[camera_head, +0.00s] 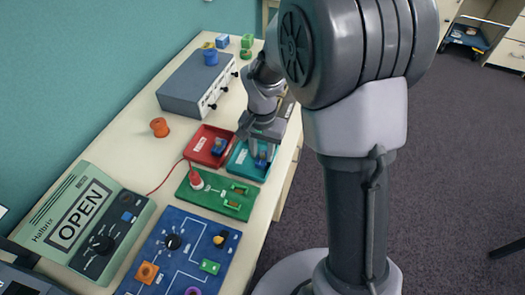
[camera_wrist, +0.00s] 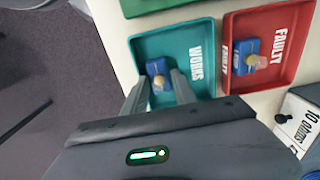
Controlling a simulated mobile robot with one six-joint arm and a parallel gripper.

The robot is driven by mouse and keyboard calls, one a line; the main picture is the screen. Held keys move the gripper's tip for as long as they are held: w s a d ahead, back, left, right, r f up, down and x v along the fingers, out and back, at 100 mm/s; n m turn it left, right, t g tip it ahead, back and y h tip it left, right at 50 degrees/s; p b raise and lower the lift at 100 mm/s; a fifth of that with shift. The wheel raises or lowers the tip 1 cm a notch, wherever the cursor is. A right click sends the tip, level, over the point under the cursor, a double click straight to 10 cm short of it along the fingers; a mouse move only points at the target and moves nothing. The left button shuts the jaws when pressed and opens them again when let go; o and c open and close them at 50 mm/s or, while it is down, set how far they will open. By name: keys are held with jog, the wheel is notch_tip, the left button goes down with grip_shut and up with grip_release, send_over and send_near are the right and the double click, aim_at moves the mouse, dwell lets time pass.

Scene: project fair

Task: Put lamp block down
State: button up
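A blue lamp block (camera_wrist: 157,68) with a pale round bulb sits between the two fingertips of my gripper (camera_wrist: 159,82). The fingers look closed against its sides. The block is low over or on the floor of the teal tray (camera_wrist: 136,52) marked WORKS; I cannot tell whether it touches. In the head view my gripper (camera_head: 262,152) points down into the teal tray (camera_head: 246,174), and the block (camera_head: 261,163) shows partly between the fingers. A second blue lamp block (camera_wrist: 240,50) lies in the red tray (camera_wrist: 287,76) marked FAULTY, also seen in the head view (camera_head: 197,157).
A green board (camera_head: 222,206) with a red lamp and a blue circuit board (camera_head: 200,235) lie in front of the trays. A grey instrument box (camera_head: 192,86), an orange part (camera_head: 159,127) and an OPEN panel (camera_head: 85,215) stand on the table. A box (camera_wrist: 300,115) marked 10 ohms is near.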

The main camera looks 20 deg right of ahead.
aim_at(263, 151)
jog(key=shift+s+d+f, duration=0.1)
jog(key=shift+s+f, duration=0.35)
notch_tip(263, 151, up, 13)
jog(key=p, duration=0.6)
jog(key=s+a+r+n+t+y, duration=0.1)
jog(key=s+a+r+t, duration=0.1)
jog(key=s+r, duration=0.4)
jog(key=s+a+r+n+t+y, duration=0.1)
jog(key=s+r, duration=0.5)
jog(key=s, duration=0.6)
jog(key=a+t, duration=0.1)
jog(key=t, duration=0.1)
jog(key=shift+s+n+t, duration=0.15)
jog(key=shift+n+t, duration=0.15)
jog(key=shift+n, duration=0.1)
